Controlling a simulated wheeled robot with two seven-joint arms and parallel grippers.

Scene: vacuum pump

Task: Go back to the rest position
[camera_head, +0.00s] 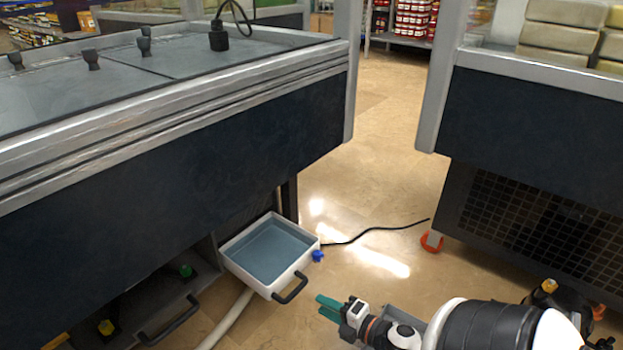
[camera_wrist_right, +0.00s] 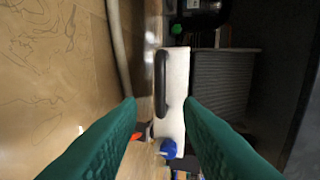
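My right gripper (camera_head: 328,307) reaches in from the lower right in the head view, with its teal fingers a little right of and below the white tray (camera_head: 229,259). The tray holds bluish liquid and has a black handle (camera_head: 291,289) and a blue valve (camera_head: 318,256). In the right wrist view my right gripper (camera_wrist_right: 161,101) has its fingers wide apart. The tray's white front (camera_wrist_right: 177,75), the black handle (camera_wrist_right: 160,85) and the blue valve (camera_wrist_right: 168,148) show beyond and between them, with nothing gripped. My left gripper is not in view.
A dark freezer counter (camera_head: 180,145) stands at left, above the tray. Another dark counter (camera_head: 540,125) stands at right. A black cable (camera_head: 375,229) and an orange ring (camera_head: 432,242) lie on the floor. A pale hose (camera_head: 229,322) runs below the tray. Open floor lies between the counters.

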